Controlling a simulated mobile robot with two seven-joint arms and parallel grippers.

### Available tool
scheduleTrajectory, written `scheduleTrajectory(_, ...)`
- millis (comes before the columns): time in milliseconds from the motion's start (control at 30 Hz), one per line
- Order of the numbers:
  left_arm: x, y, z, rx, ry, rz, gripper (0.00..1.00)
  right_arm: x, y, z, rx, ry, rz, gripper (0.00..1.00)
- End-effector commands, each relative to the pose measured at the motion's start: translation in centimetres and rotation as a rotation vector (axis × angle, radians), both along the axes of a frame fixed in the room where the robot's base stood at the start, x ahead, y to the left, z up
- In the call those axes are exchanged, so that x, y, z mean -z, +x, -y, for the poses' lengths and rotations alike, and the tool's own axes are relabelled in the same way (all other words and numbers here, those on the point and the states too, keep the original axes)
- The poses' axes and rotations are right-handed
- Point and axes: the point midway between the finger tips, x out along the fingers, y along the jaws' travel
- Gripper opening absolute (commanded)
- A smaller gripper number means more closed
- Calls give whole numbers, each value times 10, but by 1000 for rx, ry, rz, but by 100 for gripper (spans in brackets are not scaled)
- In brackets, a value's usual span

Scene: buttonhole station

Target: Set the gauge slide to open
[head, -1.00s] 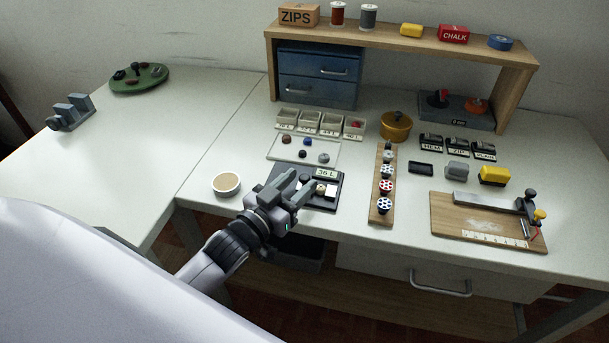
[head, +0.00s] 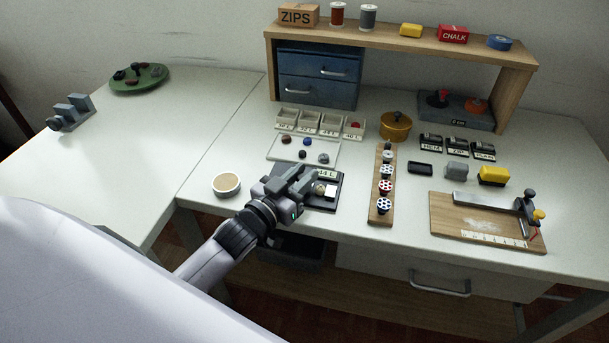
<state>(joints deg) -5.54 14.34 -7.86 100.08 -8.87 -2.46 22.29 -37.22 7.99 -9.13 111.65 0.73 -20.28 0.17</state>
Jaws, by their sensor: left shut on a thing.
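The gauge (head: 322,206) is a flat black device on the front of the table, with a pale plate (head: 331,192) and a small tan piece on it. A label or display (head: 328,174) at its back edge is partly covered by my gripper; the part that shows seems to end in "4 L". My left gripper (head: 308,181) reaches over the gauge's left and middle part. It is shut on the gauge's dark slide knob, which the fingers mostly hide. My right gripper is out of view.
A round bowl (head: 226,185) stands left of the gauge. A wooden strip (head: 380,211) with several spools stands to the right, and a wooden board (head: 465,232) further right.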

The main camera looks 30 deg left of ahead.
Motion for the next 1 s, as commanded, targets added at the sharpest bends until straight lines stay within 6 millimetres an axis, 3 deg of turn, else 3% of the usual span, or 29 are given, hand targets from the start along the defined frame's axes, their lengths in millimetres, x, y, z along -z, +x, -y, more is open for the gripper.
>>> scheduleTrajectory(233,-1,-10,-40,-2,5,-5,0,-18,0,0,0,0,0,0)
scheduleTrajectory(567,1,-11,-47,-6,5,-4,0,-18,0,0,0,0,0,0)
scheduleTrajectory(600,1,-11,-47,-7,5,-4,28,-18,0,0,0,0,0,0)
scheduleTrajectory(667,1,-11,-47,-7,5,-4,45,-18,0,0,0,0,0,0)
scheduleTrajectory(1000,1,-13,-45,-3,2,-3,45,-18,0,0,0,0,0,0)
